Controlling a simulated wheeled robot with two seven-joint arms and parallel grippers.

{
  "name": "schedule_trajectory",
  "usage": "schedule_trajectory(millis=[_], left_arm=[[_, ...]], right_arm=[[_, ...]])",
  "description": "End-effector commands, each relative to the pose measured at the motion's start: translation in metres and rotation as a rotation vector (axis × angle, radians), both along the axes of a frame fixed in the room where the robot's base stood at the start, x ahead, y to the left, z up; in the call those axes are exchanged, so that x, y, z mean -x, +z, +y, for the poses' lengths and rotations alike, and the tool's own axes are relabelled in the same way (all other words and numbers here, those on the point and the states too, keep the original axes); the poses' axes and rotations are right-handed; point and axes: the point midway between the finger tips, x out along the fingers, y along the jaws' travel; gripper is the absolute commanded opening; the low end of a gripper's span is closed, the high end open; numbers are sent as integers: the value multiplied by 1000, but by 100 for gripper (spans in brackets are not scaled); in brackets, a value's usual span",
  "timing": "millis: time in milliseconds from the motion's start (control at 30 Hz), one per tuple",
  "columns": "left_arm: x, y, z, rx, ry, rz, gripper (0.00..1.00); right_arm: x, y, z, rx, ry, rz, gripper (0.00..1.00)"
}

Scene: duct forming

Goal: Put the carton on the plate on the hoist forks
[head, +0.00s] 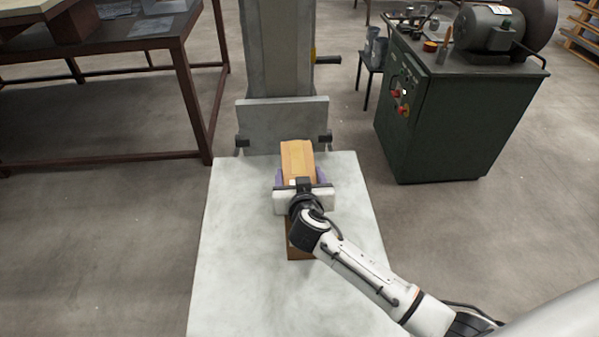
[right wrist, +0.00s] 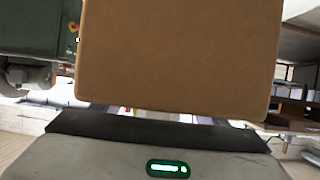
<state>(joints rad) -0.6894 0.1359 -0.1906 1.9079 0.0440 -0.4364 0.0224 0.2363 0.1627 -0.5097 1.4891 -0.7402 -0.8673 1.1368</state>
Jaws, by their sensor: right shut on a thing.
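The brown cardboard carton (head: 298,157) is in the middle of the head view, over the pale grey plate (head: 235,260) in front of the hoist mast (head: 278,60). My right gripper (head: 301,178) is shut on the carton, with a purple finger on each side of it. The gripper and wrist hide the carton's middle. In the right wrist view the carton (right wrist: 180,55) fills the upper middle, in front of the gripper body. I cannot tell whether its bottom touches the plate. The forks are hidden under the plate. My left gripper is not in view.
A grey upright panel (head: 283,120) stands at the plate's back edge. A dark green machine cabinet (head: 420,110) stands on the right, and a dark red table (head: 188,95) at the upper left. The plate is bare on both sides of the carton.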

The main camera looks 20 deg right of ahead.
Motion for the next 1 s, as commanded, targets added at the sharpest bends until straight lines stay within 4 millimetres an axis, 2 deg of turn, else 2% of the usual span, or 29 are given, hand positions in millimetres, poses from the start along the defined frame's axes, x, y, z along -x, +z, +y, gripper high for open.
schedule_trajectory(millis=[33, 200, 233, 300, 700, 867, 1000], left_arm=[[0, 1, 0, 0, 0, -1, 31], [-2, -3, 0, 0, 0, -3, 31], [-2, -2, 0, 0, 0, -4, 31], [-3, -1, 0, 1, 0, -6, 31], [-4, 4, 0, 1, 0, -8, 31], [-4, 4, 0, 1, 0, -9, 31], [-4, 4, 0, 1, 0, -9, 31]], right_arm=[[-2, 6, 0, 0, 2, -11, 4], [-2, 2, 0, 0, 2, -11, 4], [0, -2, 0, 0, 0, 0, 72], [0, -2, 0, 1, 0, 0, 84], [1, 2, 1, 0, 0, 1, 86], [22, 9, 7, -3, 1, 0, 86], [50, 20, 15, -4, 1, 1, 86]])
